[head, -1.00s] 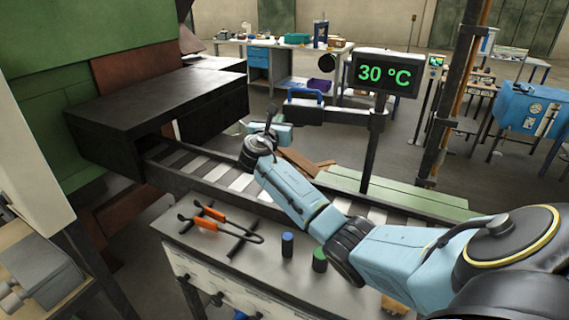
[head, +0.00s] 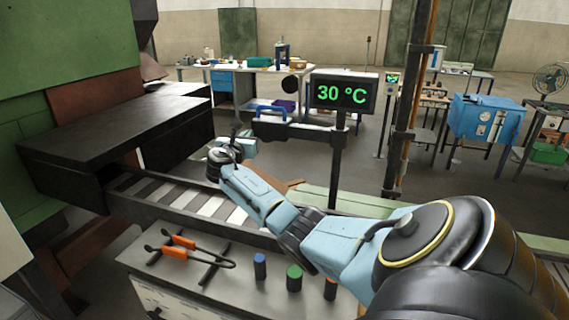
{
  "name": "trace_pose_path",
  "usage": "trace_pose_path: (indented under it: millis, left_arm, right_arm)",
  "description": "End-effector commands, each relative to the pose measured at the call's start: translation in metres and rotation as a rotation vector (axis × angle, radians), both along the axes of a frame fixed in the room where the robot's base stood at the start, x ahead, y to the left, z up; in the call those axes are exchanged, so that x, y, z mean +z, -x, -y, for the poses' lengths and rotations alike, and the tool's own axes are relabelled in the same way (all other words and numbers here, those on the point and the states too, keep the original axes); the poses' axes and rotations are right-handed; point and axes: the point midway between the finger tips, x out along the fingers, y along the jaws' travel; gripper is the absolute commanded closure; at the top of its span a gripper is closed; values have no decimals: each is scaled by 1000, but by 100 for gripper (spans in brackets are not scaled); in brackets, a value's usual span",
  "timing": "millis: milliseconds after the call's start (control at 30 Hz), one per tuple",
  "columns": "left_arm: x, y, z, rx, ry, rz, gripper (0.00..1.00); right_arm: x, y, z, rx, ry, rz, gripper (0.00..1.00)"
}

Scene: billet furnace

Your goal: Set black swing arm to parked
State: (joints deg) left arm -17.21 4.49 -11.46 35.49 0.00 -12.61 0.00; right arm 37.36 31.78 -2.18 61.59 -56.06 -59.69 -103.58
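The black swing arm (head: 297,131) reaches out leftward from the post that carries the temperature display. My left gripper is not in view.
The display (head: 343,93) reads 30 °C. A roller conveyor (head: 180,196) runs below my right arm from the dark furnace housing (head: 120,125). Orange-handled tongs (head: 180,243), a blue cylinder (head: 260,266) and a green-topped cylinder (head: 294,277) stand or lie on the front bench.

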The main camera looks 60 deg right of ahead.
Motion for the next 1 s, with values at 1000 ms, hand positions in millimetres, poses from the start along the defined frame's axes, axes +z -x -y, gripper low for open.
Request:
trace_pose_path:
  millis: [1000]
  left_arm:
    - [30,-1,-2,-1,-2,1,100]
  right_arm:
    - [3,19,-140,14,4,3,100]
